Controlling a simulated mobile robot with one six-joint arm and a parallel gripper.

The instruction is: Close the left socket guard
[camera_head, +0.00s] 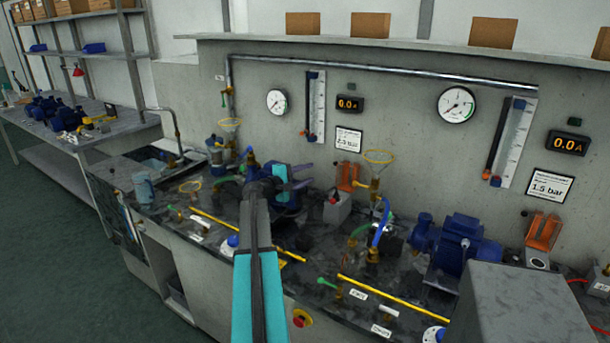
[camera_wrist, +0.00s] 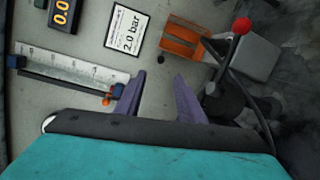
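The left socket guard (camera_head: 347,176) is an orange flap on the back wall, right of my gripper in the head view. It stands raised, and its socket is hard to make out. In the wrist view the orange guard (camera_wrist: 183,42) shows at the top, beyond the fingertips and beside a grey box. My gripper (camera_head: 298,168) has purple fingers and hovers over the left pump, left of the guard. In the wrist view the gripper (camera_wrist: 160,80) is open, with nothing between the fingers. It is apart from the guard.
A grey box with a red-knobbed lever (camera_head: 336,207) stands just below the guard; its red knob (camera_wrist: 241,26) is near the right finger in the wrist view. A funnel (camera_head: 379,158) on a brass valve stands to the right. A second orange guard (camera_head: 543,231) is raised further right.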

